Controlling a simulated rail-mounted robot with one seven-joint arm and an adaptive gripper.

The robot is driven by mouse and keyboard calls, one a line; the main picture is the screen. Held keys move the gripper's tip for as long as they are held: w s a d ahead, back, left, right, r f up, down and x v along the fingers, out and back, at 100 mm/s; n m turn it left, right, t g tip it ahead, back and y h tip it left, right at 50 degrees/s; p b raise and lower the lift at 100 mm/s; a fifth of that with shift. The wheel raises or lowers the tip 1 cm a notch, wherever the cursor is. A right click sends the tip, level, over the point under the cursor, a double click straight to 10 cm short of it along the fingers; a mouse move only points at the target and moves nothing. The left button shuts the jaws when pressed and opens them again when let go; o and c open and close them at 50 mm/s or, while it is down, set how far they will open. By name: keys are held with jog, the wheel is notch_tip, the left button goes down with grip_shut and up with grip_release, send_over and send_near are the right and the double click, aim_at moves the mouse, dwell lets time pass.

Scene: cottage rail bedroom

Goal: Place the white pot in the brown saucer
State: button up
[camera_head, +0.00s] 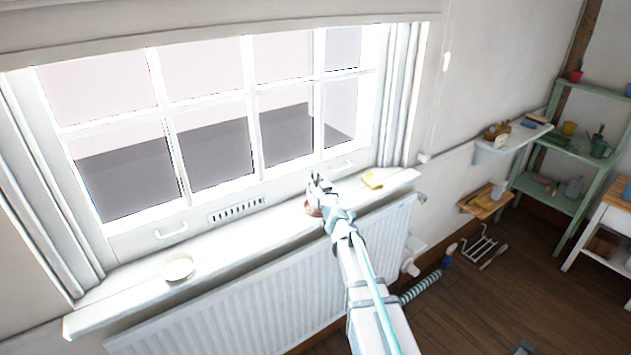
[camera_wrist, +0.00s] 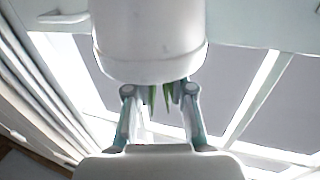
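The white pot (camera_wrist: 150,40) fills the upper middle of the wrist view, seen upside down, with green leaves (camera_wrist: 160,93) below its rim. In the head view the leaves (camera_head: 315,178) show at the arm's end, where pot and gripper are hard to separate. My gripper (camera_wrist: 160,92) has a finger on either side of the leaves, close against the pot. The pot hides the fingertips, so I cannot tell whether they hold it. The brown saucer (camera_head: 311,209) is on the windowsill, partly hidden behind my gripper. I cannot tell whether the pot touches it.
The windowsill (camera_head: 240,240) is narrow, with a radiator (camera_head: 260,305) below and the window behind. A cream round dish (camera_head: 178,267) lies at its left, a yellow sponge-like block (camera_head: 373,180) at its right. The sill between dish and saucer is clear.

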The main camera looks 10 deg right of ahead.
jog(key=o, duration=0.4)
jog(key=shift+r, duration=0.1)
